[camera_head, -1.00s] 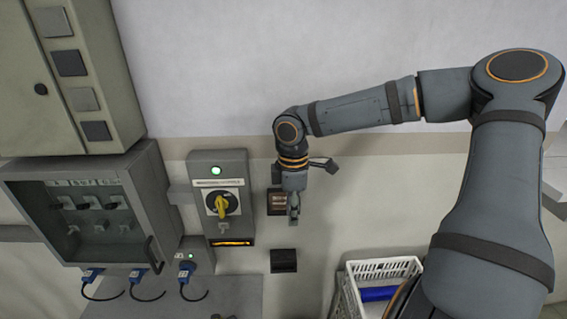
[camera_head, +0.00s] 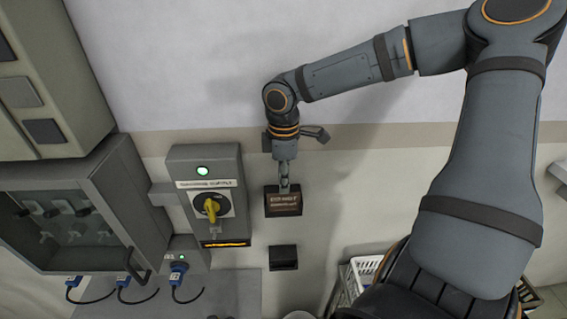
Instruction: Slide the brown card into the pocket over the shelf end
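The brown card (camera_head: 283,204) has pale lettering and hangs upright below my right gripper (camera_head: 284,186), whose narrow fingers are shut on its top edge. The black pocket (camera_head: 283,257) is on the wall straight below the card, with a gap of bare wall between them in the picture. The shelf (camera_head: 225,295) is at the lower left, and its right end lies just left of and below the pocket. My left gripper is not in view.
A glass-fronted cabinet (camera_head: 122,175) and blue plugs (camera_head: 176,278) are further left. A white crate (camera_head: 362,270) is partly hidden behind my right arm.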

